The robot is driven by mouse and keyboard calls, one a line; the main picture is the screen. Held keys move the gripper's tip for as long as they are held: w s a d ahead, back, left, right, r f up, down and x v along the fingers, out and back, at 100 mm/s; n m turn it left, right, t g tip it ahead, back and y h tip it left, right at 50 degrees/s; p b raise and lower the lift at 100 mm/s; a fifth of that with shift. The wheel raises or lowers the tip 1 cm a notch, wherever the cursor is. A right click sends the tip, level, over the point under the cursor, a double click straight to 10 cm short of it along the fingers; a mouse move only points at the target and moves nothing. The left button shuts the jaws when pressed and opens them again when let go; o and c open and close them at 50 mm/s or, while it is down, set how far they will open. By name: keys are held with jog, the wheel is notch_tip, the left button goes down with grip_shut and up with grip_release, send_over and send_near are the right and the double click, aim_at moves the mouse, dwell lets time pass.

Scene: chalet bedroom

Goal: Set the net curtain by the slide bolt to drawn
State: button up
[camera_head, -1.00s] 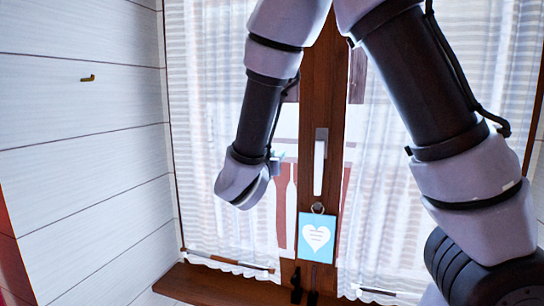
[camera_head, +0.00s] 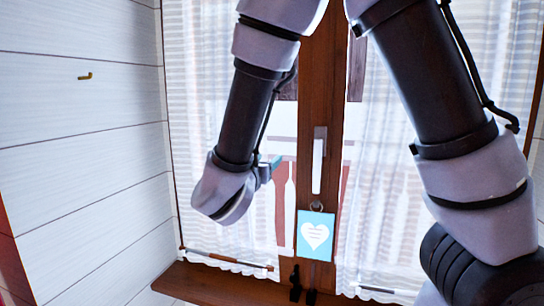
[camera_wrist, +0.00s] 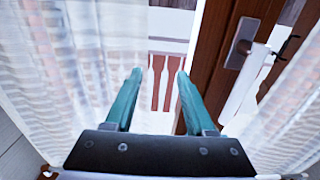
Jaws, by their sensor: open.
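A sheer white net curtain (camera_head: 200,120) hangs over the left window pane; it also fills the left of the wrist view (camera_wrist: 85,60). A second net curtain (camera_head: 380,200) hangs over the right pane. Uncovered glass with red balusters behind it shows between the left curtain and the brown middle post. Dark fittings (camera_head: 295,283) at the foot of the post look like bolts; I cannot tell their type. My gripper (camera_wrist: 159,78) is open, its teal fingers apart and nothing visible between them. It is in front of the left pane, near the curtain's inner edge; contact is unclear.
A white handle (camera_head: 318,165) sits on the middle post (camera_head: 321,90), with a blue heart tag (camera_head: 315,236) hanging below. A wooden sill (camera_head: 215,285) runs underneath. A white plank wall (camera_head: 80,170) with a small brass hook (camera_head: 86,76) stands at left.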

aim_at(273, 154)
jog(key=v, duration=0.4)
jog(key=shift+s, duration=0.1)
jog(key=w+d+m, duration=0.1)
jog(key=w+m, duration=0.1)
jog(key=m, duration=1)
jog(key=w+d+m, duration=0.1)
jog(key=w+m, duration=0.2)
jog(key=m, duration=0.9)
jog(key=w+d+m, duration=0.1)
jog(key=w+m, duration=0.2)
jog(key=m, duration=0.9)
